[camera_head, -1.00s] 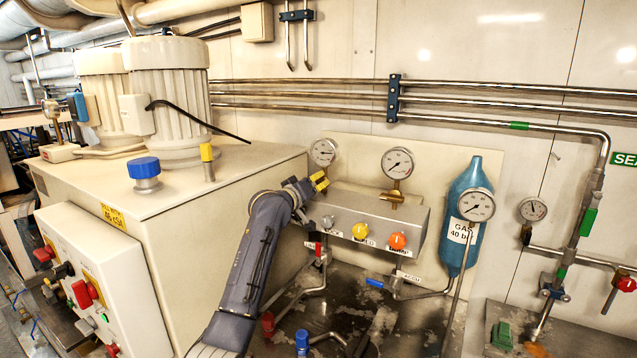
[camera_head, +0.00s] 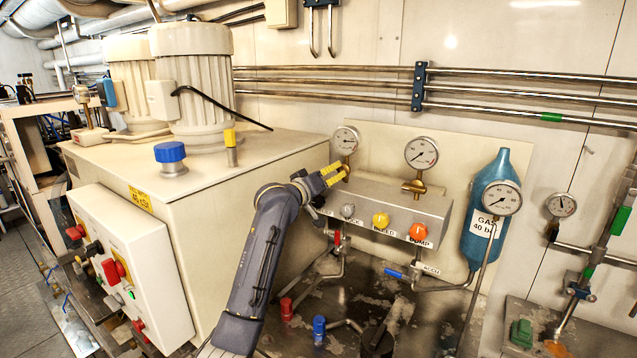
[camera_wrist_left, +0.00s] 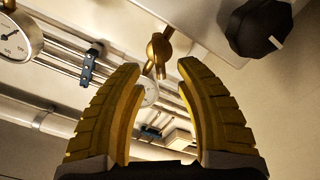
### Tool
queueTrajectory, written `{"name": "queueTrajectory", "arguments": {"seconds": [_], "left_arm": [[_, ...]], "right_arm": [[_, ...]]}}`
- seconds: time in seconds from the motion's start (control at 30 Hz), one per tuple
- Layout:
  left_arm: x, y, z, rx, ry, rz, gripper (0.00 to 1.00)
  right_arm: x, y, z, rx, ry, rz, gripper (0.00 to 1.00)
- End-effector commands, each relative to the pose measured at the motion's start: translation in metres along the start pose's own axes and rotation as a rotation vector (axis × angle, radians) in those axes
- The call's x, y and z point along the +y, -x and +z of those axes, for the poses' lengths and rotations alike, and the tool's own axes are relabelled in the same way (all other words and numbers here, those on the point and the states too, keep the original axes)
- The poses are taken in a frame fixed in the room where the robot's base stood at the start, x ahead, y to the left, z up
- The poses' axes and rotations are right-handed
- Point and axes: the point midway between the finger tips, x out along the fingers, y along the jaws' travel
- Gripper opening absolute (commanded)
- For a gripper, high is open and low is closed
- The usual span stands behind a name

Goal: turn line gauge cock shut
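The line gauge (camera_head: 346,140) is the small dial at the left of the panel in the head view. Its brass cock (camera_wrist_left: 158,52) shows in the wrist view just beyond and between the fingertips, with a thin handle slanting up. In the head view the cock is mostly hidden behind my fingers. My left gripper (camera_head: 335,174) is just under the line gauge, its yellow fingers apart. In the wrist view the left gripper (camera_wrist_left: 159,68) is open and empty; I cannot tell whether a finger touches the cock. My right gripper is not in view.
A black knob (camera_wrist_left: 258,28) is close by the right finger. A second gauge (camera_head: 421,153) and a blue gas bottle (camera_head: 487,205) stand to the right.

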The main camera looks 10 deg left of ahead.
Motion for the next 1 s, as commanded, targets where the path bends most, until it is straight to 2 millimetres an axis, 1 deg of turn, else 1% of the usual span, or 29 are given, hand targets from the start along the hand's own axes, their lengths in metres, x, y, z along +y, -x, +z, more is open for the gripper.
{"name": "queueTrajectory", "arguments": {"seconds": [0.03,0.2,0.43,0.63,0.93,0.97,1.0], "left_arm": [[-0.001,0.009,0.000,0.001,-0.002,-0.001,0.34],[0.000,0.034,0.000,0.001,-0.001,0.000,0.34],[0.000,0.058,0.000,0.001,0.000,0.000,0.34],[0.000,0.067,0.000,0.000,-0.001,0.000,0.34],[0.000,0.068,0.000,0.000,0.000,0.000,0.34],[0.000,0.068,0.000,0.000,0.000,0.000,0.37],[0.001,0.068,-0.001,0.000,0.000,0.000,0.33]], "right_arm": [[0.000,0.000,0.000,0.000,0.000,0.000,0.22],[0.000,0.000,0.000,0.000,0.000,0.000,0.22],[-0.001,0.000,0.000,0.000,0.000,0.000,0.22],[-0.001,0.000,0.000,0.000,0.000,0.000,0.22],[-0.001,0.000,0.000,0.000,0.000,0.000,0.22],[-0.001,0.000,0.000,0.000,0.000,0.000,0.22],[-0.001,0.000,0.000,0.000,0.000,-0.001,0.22]]}}
